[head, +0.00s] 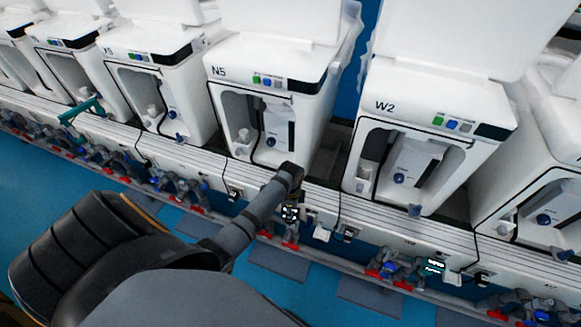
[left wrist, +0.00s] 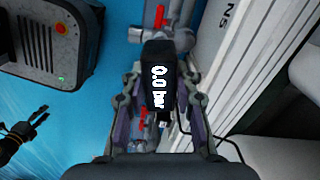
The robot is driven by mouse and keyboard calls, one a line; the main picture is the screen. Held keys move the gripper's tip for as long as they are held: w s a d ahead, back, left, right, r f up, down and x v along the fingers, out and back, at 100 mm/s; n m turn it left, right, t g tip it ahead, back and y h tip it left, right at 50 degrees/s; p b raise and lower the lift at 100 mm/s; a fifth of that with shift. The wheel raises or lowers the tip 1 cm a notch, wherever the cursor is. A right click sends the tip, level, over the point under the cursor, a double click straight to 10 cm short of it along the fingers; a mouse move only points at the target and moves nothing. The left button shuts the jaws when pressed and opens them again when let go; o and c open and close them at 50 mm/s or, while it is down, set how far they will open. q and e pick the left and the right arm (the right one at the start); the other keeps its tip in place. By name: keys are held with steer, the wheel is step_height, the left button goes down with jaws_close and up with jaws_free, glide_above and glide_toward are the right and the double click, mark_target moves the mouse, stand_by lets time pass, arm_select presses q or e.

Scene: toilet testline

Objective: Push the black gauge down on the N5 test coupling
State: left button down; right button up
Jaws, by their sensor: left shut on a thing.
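The black gauge (left wrist: 158,75) shows in the left wrist view with a lit "0.0 bar" display. My left gripper (left wrist: 155,100) is shut on it, one finger along each side. In the head view my left gripper (head: 289,207) is over the pipe rail below the unit labelled N5 (head: 265,85), and a lit display shows at its end. The gauge hides most of the test coupling, so I cannot tell how far it is seated. My right gripper (left wrist: 30,128) shows in the left wrist view at the left edge, empty, its fingers apart.
The W2 unit (head: 430,115) stands right of N5. The pipe rail carries several couplings with red levers, such as the lever (left wrist: 160,16) beside the gauge. A white ledge (head: 400,235) runs above the rail. The blue floor (head: 50,200) in front is largely clear.

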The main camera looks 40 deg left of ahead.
stand_by(0.3)
arm_select(q)
steer(key=shift+r+p, duration=0.1)
steer(key=shift+p, duration=0.3)
stand_by(0.5)
steer(key=shift+p, duration=0.45)
steer(key=shift+f, duration=0.45)
steer(key=shift+f+b, duration=0.9)
steer(key=shift+f, duration=0.4)
